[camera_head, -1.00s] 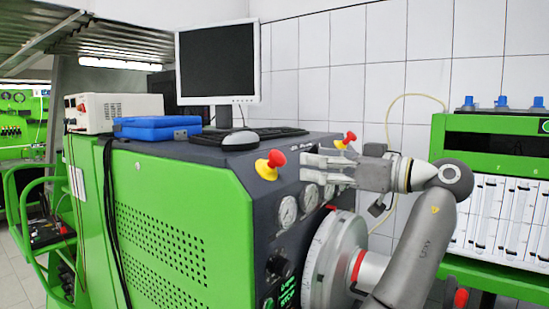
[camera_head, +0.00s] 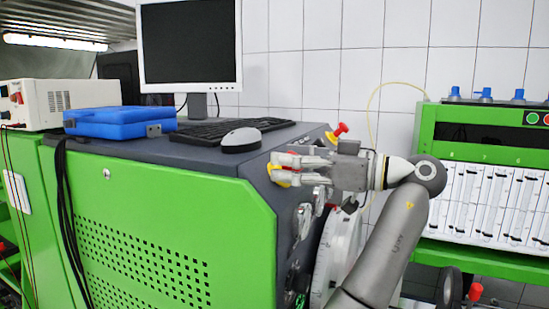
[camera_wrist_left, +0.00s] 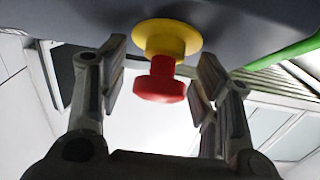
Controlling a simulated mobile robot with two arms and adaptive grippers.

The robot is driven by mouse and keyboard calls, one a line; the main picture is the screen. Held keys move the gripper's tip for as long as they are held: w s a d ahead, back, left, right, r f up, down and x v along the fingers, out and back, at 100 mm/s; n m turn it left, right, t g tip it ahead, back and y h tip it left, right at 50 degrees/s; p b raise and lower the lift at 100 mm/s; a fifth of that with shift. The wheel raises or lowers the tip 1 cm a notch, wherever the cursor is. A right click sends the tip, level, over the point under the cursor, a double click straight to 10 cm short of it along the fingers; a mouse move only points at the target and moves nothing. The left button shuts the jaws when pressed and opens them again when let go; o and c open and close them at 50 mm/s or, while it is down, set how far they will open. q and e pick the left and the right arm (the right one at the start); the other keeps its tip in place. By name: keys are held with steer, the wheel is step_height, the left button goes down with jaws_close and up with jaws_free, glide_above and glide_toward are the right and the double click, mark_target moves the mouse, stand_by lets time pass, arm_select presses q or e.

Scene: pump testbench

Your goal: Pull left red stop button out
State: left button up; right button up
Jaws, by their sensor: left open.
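The left red stop button (camera_wrist_left: 160,82) has a red head on a round yellow base (camera_wrist_left: 167,38) on the console's dark panel. A second red stop button (camera_head: 339,130) on a yellow base shows above and behind my gripper. My right gripper is not in view.
The green console (camera_head: 150,225) carries a monitor (camera_head: 189,45), keyboard (camera_head: 230,129), mouse (camera_head: 241,140) and blue case (camera_head: 115,122) on top. Gauges and a white round dial (camera_head: 335,250) sit below my gripper. A green flow-meter rack (camera_head: 480,200) stands at the right.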

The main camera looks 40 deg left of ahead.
arm_select(q)
steer(key=shift+d, duration=0.25)
steer(key=shift+d, duration=0.1)
steer(key=shift+c, duration=0.7)
jaws_close()
steer(key=shift+a, duration=0.2)
steer(key=shift+r, duration=0.1)
